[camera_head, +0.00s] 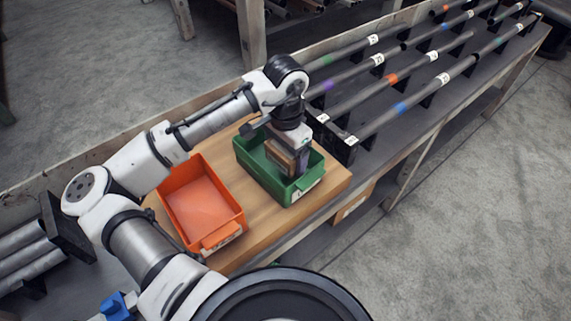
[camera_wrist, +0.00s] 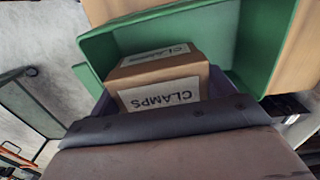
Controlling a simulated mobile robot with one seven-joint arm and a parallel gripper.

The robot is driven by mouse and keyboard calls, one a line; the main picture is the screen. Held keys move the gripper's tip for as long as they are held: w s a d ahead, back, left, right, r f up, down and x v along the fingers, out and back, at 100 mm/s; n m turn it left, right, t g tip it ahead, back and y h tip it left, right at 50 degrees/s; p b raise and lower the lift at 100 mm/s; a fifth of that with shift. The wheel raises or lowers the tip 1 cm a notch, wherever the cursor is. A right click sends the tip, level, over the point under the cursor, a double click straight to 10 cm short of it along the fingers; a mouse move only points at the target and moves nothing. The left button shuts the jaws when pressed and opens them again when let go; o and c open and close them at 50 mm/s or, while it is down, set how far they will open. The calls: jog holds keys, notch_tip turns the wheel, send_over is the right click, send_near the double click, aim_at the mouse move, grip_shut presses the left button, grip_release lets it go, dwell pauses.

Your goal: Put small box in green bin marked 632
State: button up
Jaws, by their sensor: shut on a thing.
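The small box (camera_wrist: 160,88) is brown cardboard with white "CLAMPS" labels, seen in the wrist view just beyond my gripper's jaw edge. In the head view the box (camera_head: 281,156) shows at my gripper (camera_head: 291,165), which points down over the green bin. My gripper is shut on the box. The green bin (camera_head: 308,184) stands on the wooden board, and its wall also shows in the wrist view (camera_wrist: 100,52). The box is within the bin's opening; whether it touches the bottom is hidden. The bin's label is too small to read.
An orange bin (camera_head: 203,203) stands to the left on the same wooden board (camera_head: 262,231). Several pipes with coloured bands lie on black supports on the long bench (camera_head: 425,120) at the right. More grey pipes (camera_head: 25,255) lie at the lower left.

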jog(key=shift+f+p, duration=0.3)
jog(key=shift+f, duration=2.55)
jog(key=shift+f, duration=0.15)
jog(key=o, duration=0.9)
notch_tip(320, 180, up, 12)
jog(key=shift+r+b, duration=0.2)
jog(key=shift+b, duration=0.8)
jog(key=shift+f, duration=0.1)
